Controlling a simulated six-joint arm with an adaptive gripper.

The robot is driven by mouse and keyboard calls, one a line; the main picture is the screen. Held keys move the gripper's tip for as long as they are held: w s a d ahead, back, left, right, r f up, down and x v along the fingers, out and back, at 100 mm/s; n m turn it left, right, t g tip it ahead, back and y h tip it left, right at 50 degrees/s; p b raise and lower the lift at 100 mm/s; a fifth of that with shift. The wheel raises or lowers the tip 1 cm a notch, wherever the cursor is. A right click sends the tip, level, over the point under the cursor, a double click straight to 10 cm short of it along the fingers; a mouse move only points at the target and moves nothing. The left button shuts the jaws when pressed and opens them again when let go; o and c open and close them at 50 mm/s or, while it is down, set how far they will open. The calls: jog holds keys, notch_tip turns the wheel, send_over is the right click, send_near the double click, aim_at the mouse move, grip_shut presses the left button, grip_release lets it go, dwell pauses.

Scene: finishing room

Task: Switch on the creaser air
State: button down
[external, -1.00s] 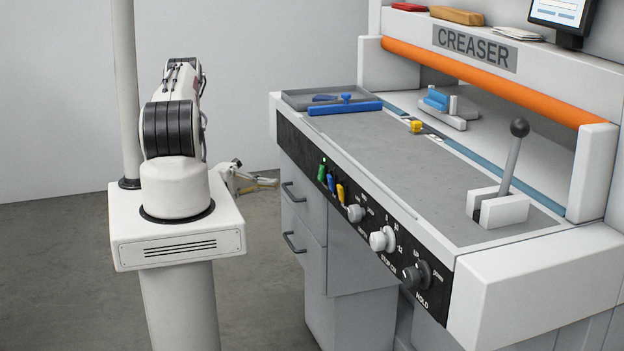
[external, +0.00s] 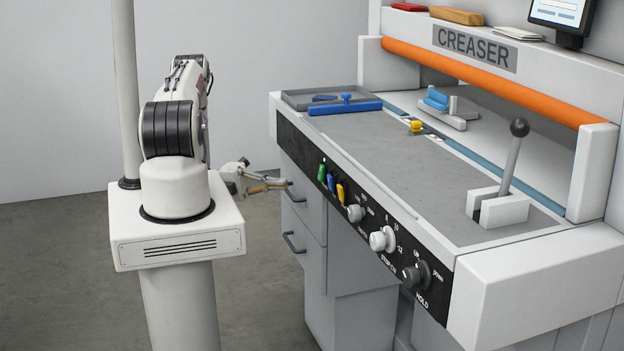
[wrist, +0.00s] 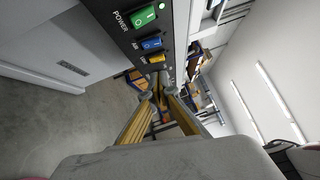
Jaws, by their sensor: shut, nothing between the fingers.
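The creaser's dark front panel (external: 300,150) carries a row of green, blue and yellow rocker switches. In the wrist view the green switch (wrist: 143,20) is labelled POWER, with a small pale dot beside it. The blue switch (wrist: 151,43) sits below it with a small label that seems to read AIR, then the yellow switch (wrist: 157,58). The blue switch also shows in the external view (external: 331,182). I cannot tell its position. My gripper (external: 287,183) is shut and empty, left of the switches and apart from the panel. Its fingers also show in the wrist view (wrist: 160,92).
Several knobs (external: 382,239) line the panel to the right of the switches. Drawers with handles (external: 294,242) stand below the panel. A lever (external: 511,160), a grey tray (external: 300,98) and a blue bar (external: 345,107) are on the creaser's bed.

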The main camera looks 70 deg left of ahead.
aim_at(330, 181)
jog(key=shift+w+d+r, duration=0.3)
jog(key=shift+w+d, duration=0.55)
jog(key=shift+w, duration=0.65)
jog(key=shift+w+d+r, duration=0.25)
jog(key=shift+w+d, duration=0.6)
jog(key=shift+w, duration=0.6)
jog(key=shift+w+d+r, duration=0.3)
jog(key=shift+w+d, duration=0.55)
jog(key=shift+w, duration=0.65)
jog(key=shift+w+r, duration=0.1)
jog(key=shift+w, duration=0.05)
